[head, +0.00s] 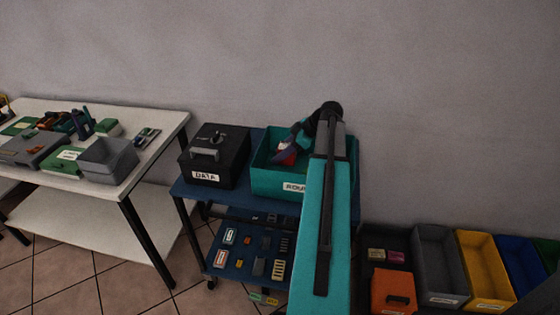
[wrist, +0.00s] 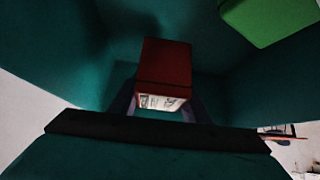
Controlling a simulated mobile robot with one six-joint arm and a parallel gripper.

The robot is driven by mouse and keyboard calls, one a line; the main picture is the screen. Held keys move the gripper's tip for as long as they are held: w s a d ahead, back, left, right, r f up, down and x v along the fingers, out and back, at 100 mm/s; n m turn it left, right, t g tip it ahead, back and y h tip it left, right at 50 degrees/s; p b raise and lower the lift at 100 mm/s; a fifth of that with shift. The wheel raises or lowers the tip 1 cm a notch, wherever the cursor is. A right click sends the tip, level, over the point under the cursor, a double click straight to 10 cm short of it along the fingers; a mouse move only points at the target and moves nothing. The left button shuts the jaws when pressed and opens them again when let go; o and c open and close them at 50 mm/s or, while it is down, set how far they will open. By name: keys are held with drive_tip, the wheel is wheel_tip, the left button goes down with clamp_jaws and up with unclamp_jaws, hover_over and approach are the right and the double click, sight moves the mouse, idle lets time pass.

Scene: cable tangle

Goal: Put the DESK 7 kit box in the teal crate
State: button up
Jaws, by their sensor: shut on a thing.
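The teal crate (head: 276,182) stands on the blue cart's top, with a white label on its front that my arm partly covers. My gripper (head: 283,152) reaches down into the crate from above. It is shut on a small red box (head: 289,158) with a white label. In the wrist view the red box (wrist: 163,68) sits between the two fingers, inside the crate's teal walls (wrist: 60,75). Its label is too small and slanted to read, so I cannot confirm it says DESK 7. Whether the box touches the crate floor is unclear.
A green box (wrist: 262,18) shows in the crate at the wrist view's upper right. A black DATA box (head: 214,160) stands left of the crate. The cart's lower shelf (head: 232,268) holds several small items. A white table (head: 150,150) is left; several coloured bins (head: 484,270) are right.

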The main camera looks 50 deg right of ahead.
drive_tip(key=shift+f, duration=0.1)
drive_tip(key=shift+f+p, duration=0.3)
drive_tip(key=shift+f, duration=1.45)
drive_tip(key=shift+f, duration=0.1)
drive_tip(key=o, duration=1.2)
drive_tip(key=shift+o, duration=0.2)
drive_tip(key=shift+r, duration=0.2)
drive_tip(key=b+v, duration=0.1)
drive_tip(key=v, duration=1.1)
drive_tip(key=shift+b, duration=0.3)
